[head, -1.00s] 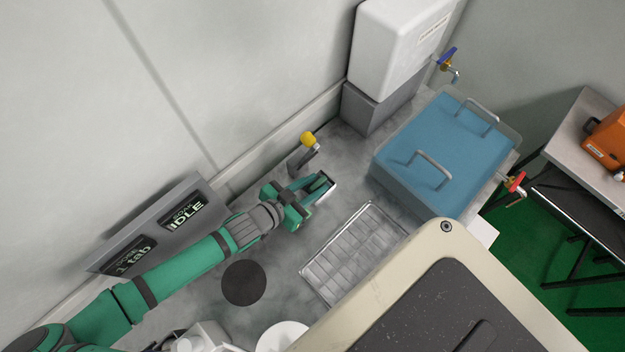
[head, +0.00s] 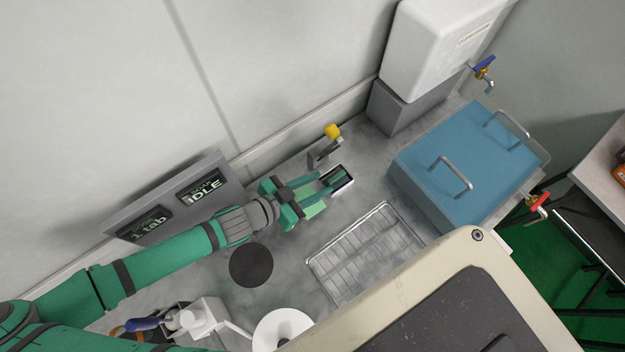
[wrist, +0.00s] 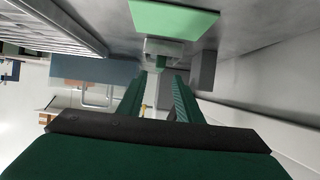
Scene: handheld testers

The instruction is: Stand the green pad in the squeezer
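The squeezer (head: 350,184) is a small pale open-topped block on the counter, and it also shows in the wrist view (wrist: 150,47). The green pad (head: 339,178) appears to stand in its slot; a bit of green shows there in the wrist view (wrist: 161,62). My gripper (head: 325,182) is just short of the squeezer, its fingers spread and pointing at it. In the wrist view the fingers (wrist: 159,77) are apart with nothing held between them. How deep the pad sits is too small to tell.
A light green flat sheet (wrist: 173,19) lies on the counter by the squeezer. A yellow-knobbed lever (head: 333,131) stands behind. A metal drain tray (head: 353,270), blue lidded bath (head: 415,195), black disc (head: 251,265) and grey display panel (head: 150,205) are around.

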